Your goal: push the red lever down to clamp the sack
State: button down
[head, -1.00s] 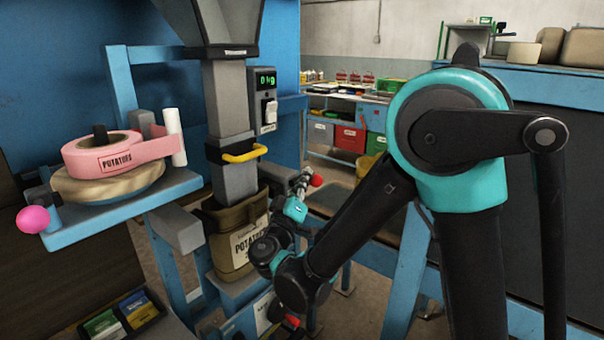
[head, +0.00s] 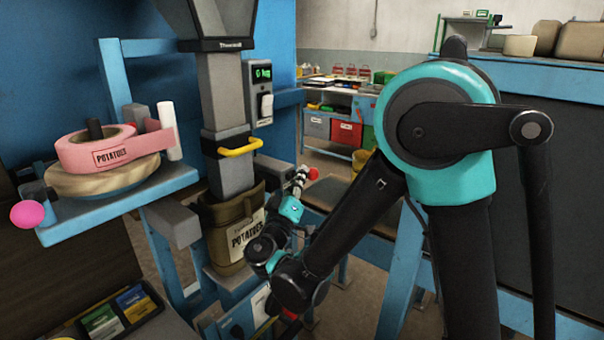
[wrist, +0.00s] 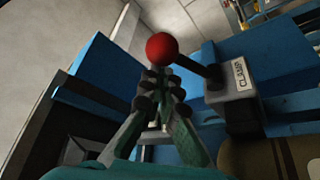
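The clamp lever has a red ball knob (wrist: 162,50) on a short dark rod that runs to a grey block (wrist: 233,105) labelled CLAMP. The red knob also shows in the head view (head: 313,173), right of the sack. My gripper (wrist: 160,80) appears shut, its fingers converging at the tips with nothing seen between them. The tips are right at the knob in the picture; I cannot tell whether they touch it. The brown sack (head: 228,218), printed POTATOES, hangs upright around the grey spout (head: 232,175). My arm partly hides its right side.
A yellow handle (head: 240,147) crosses the spout. A blue shelf at left holds a pink tape roll (head: 98,152) and has a pink ball (head: 27,214) at its end. Benches with bins stand farther back.

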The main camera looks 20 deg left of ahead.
jog(key=v, duration=1.1)
